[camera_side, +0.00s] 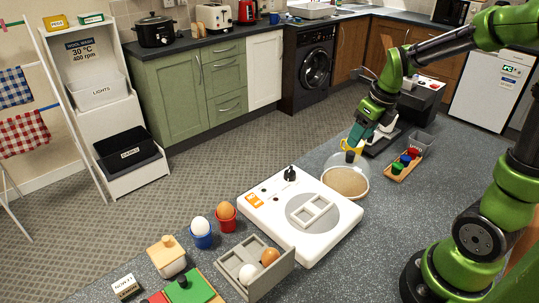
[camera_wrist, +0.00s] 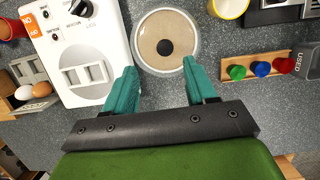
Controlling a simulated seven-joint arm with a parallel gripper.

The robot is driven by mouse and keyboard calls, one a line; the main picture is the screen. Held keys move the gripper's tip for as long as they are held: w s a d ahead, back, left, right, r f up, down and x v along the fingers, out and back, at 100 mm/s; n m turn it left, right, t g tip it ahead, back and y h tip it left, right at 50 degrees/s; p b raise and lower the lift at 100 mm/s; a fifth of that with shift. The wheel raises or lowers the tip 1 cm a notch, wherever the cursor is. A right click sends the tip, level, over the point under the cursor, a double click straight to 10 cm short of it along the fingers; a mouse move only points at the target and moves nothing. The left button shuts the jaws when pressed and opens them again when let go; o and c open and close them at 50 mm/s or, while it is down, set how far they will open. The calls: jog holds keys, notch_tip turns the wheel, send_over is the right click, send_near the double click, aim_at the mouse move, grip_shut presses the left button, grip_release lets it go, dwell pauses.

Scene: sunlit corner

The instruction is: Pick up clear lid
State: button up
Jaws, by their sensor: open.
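The clear lid (camera_wrist: 150,32) is a see-through dome with a black knob, seen from above in the wrist view. It covers a round pale dish (camera_wrist: 143,62) with beige contents. In the side view the lid (camera_side: 338,163) and dish (camera_side: 349,194) stand on the counter just right of the white appliance. My gripper (camera_wrist: 160,72) is open, its teal fingers apart with nothing between them. In the wrist view the knob shows just beyond the fingertips. In the side view my gripper (camera_side: 357,142) is above the lid, partly overlapping it; exact clearance is unclear.
A white appliance (camera_side: 264,211) with a dial stands left of the lid. A yellow cup (camera_wrist: 229,8) stands close behind it. A wooden rack (camera_wrist: 257,66) with red, blue and green pieces is to the right. An egg tray (camera_side: 277,279) and egg cups are at the front left.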

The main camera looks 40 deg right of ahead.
aim_at(351, 153)
jog(key=shift+d+x, duration=0.2)
jog(key=shift+x, duration=1.55)
jog(key=shift+d+x, duration=0.2)
jog(key=shift+x, duration=1.6)
jog(key=shift+w, duration=0.1)
jog(key=shift+c, duration=0.5)
jog(key=shift+r, duration=0.1)
grip_shut()
